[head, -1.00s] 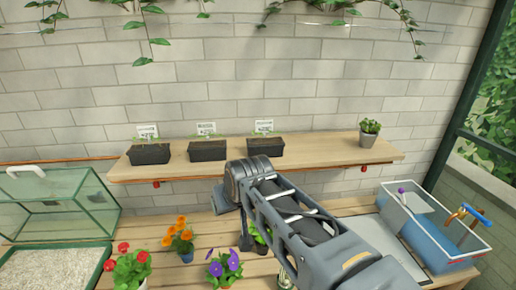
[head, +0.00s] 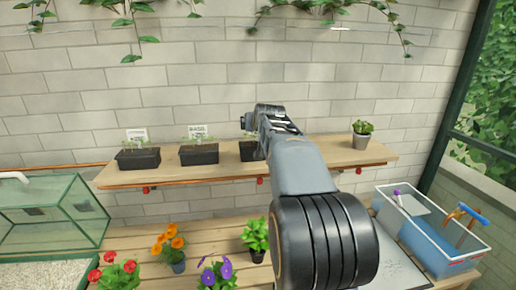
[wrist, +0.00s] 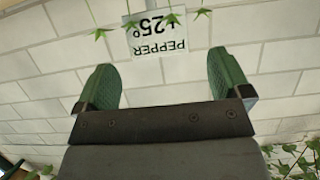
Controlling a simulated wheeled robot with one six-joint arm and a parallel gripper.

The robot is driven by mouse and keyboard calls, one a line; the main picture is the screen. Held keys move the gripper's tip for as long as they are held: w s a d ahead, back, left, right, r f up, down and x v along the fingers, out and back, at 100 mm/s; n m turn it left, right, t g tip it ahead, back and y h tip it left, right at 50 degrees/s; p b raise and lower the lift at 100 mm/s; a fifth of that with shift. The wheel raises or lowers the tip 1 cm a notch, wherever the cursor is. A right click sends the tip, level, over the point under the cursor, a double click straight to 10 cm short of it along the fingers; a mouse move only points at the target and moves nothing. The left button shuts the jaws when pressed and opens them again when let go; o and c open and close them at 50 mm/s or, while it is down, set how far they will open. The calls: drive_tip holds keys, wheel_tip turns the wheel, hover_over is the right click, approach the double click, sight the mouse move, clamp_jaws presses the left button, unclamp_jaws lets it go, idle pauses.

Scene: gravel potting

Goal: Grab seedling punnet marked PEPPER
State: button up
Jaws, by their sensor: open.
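The PEPPER label (wrist: 160,38) shows upside down in the wrist view, with thin green seedling leaves (wrist: 172,19) near it; the punnet body is outside that view. In the head view a black punnet (head: 248,151), the rightmost of three, stands on the wooden shelf, partly covered by my arm, its label hidden. My gripper (wrist: 162,65) is open and empty, its green fingers on either side of the label in the wrist view. In the head view its end (head: 248,122) shows only in part, above the rightmost punnet.
The middle punnet (head: 199,153), marked BASIL, and the left punnet (head: 139,158) stand on the shelf (head: 315,160). A potted plant (head: 362,134) stands at its right end. Below are flower pots, a glass case (head: 60,215) and a blue tub (head: 430,232). Vines hang above.

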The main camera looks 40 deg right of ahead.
drive_tip(key=p+x, duration=0.2)
drive_tip(key=x, duration=0.4)
drive_tip(key=shift+f, duration=0.3)
drive_tip(key=shift+s, duration=0.1)
drive_tip(key=c, duration=1.4)
drive_tip(key=shift+r, duration=0.1)
